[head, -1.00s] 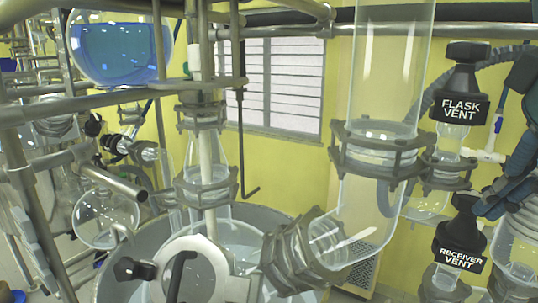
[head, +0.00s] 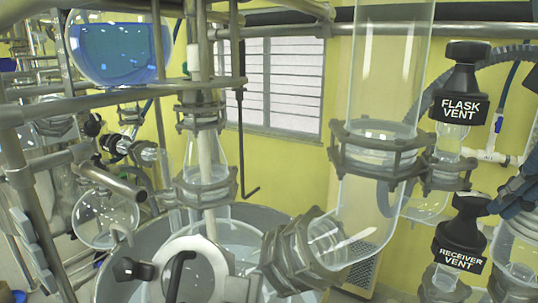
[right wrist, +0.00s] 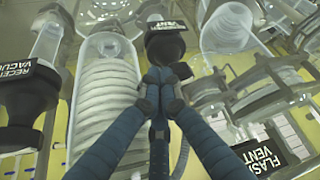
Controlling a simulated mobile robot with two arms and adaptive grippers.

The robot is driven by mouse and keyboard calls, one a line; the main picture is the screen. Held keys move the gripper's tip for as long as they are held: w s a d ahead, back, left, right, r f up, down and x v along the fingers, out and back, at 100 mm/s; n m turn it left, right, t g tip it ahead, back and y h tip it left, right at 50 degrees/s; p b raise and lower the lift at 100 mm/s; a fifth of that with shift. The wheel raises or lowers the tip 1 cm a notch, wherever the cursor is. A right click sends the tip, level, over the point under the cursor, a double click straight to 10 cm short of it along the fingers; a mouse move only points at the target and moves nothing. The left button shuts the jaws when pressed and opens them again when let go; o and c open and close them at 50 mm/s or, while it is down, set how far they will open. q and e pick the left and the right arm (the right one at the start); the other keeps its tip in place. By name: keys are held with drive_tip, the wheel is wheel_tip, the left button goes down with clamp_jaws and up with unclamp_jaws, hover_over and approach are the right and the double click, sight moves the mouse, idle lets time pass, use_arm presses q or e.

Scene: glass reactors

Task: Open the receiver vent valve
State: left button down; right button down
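The receiver vent valve (head: 461,246) has a black handle and a white-lettered label, and sits at the lower right of the head view. In the right wrist view its black head (right wrist: 165,45) is just beyond my fingertips, with the label partly visible. My right gripper (right wrist: 162,82) has blue fingers that converge, tips together, right at the handle. In the head view the right gripper (head: 502,206) is at the handle's right side, partly cut off. Whether the tips touch the handle is unclear. My left gripper is not in view.
The flask vent valve (head: 460,95) stands above the receiver vent. A receiver vacuum valve (right wrist: 28,90) and a coiled glass condenser (right wrist: 105,95) show left in the wrist view. Glass columns, metal clamps (head: 375,148) and hoses crowd the area.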

drive_tip(key=shift+s+d+f, duration=0.1)
drive_tip(key=shift+f, duration=0.05)
idle(0.5)
wheel_tip(320, 180, up, 6)
idle(0.6)
